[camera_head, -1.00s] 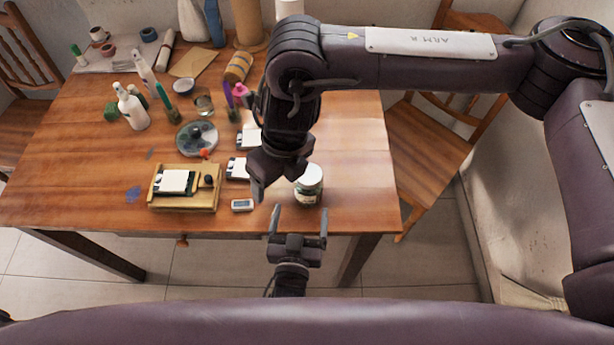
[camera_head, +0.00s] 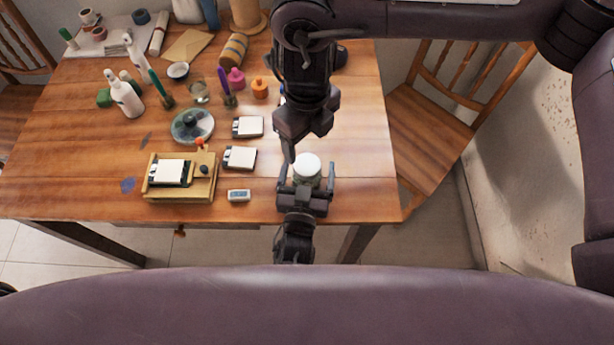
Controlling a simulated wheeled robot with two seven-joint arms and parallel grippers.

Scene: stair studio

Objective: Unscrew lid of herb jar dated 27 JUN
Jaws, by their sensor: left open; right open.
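A herb jar with a white lid (camera_head: 307,165) stands upright near the table's front right edge. The date on its label cannot be read here, and its lower body is partly hidden. My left gripper (camera_head: 307,176) comes in from below with its fingers open, one on each side of the jar. I cannot tell whether they touch the glass. My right gripper (camera_head: 308,145) hangs from above, open, just behind the jar and apart from the lid as far as I can see.
A small grey-white device (camera_head: 238,195) lies left of the jar. A wooden tray (camera_head: 205,190) with a white pad, more white pads (camera_head: 239,158), a round palette (camera_head: 192,126) and bottles (camera_head: 125,97) stand further left. The table right of the jar is clear.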

